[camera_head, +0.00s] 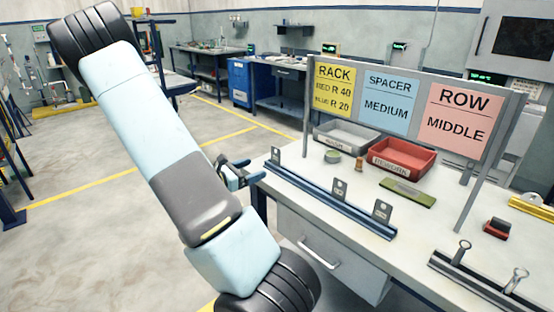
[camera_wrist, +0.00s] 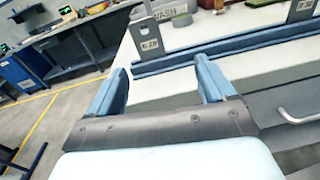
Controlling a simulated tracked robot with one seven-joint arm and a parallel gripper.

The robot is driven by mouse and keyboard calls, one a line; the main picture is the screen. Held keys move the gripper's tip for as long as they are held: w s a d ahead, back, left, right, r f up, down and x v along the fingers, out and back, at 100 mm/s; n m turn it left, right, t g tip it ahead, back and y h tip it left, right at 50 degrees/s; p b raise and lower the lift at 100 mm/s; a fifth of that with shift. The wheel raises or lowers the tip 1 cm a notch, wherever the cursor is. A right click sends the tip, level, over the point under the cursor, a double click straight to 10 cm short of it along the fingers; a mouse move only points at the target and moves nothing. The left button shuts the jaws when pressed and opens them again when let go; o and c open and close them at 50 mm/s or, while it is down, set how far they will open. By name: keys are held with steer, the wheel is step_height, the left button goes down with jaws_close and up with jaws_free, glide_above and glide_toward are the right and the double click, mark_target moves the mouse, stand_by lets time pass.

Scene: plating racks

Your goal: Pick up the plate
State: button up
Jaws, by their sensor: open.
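Small grey metal plates with a hole near the top stand upright along a blue rail (camera_head: 310,195) on the bench. In the head view they are a left plate (camera_head: 276,155), a middle plate (camera_head: 340,188) and a right plate (camera_head: 382,211). My gripper (camera_head: 240,175) is open and empty, left of the rail's left end at the bench edge. In the wrist view, my gripper (camera_wrist: 160,66) points toward the rail, with a labelled plate (camera_wrist: 144,30) beyond and between the fingertips, apart from them. Another plate (camera_wrist: 300,10) shows at upper right. Which plate is meant is unclear.
Behind the rail are a grey tray (camera_head: 346,134), a red tray (camera_head: 403,160) and a green block (camera_head: 407,193). A sign board (camera_head: 400,103) on posts reads rack, spacer medium, row middle. A second rail (camera_head: 470,280) with upright pieces lies at lower right.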

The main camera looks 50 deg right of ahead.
mark_target(275, 156)
steer(key=shift+n+t+h, duration=0.4)
steer(key=shift+n+t, duration=0.2)
steer(key=shift+n, duration=0.2)
steer(key=d, duration=0.9)
steer(key=d+f, duration=0.1)
steer(key=d, duration=0.4)
steer(key=shift+s+d, duration=0.1)
steer(key=shift+d, duration=0.2)
steer(key=c, duration=1.1)
steer(key=shift+r, duration=0.1)
steer(key=shift+c, duration=0.2)
steer(key=shift+r, duration=0.2)
steer(key=r, duration=0.3)
steer(key=shift+s+a, duration=0.15)
steer(key=shift+a, duration=0.05)
steer(key=s+a+r, duration=0.7)
steer(key=a+r, duration=0.2)
steer(key=a, duration=0.2)
steer(key=shift+a+r, duration=0.2)
steer(key=shift+a, duration=0.05)
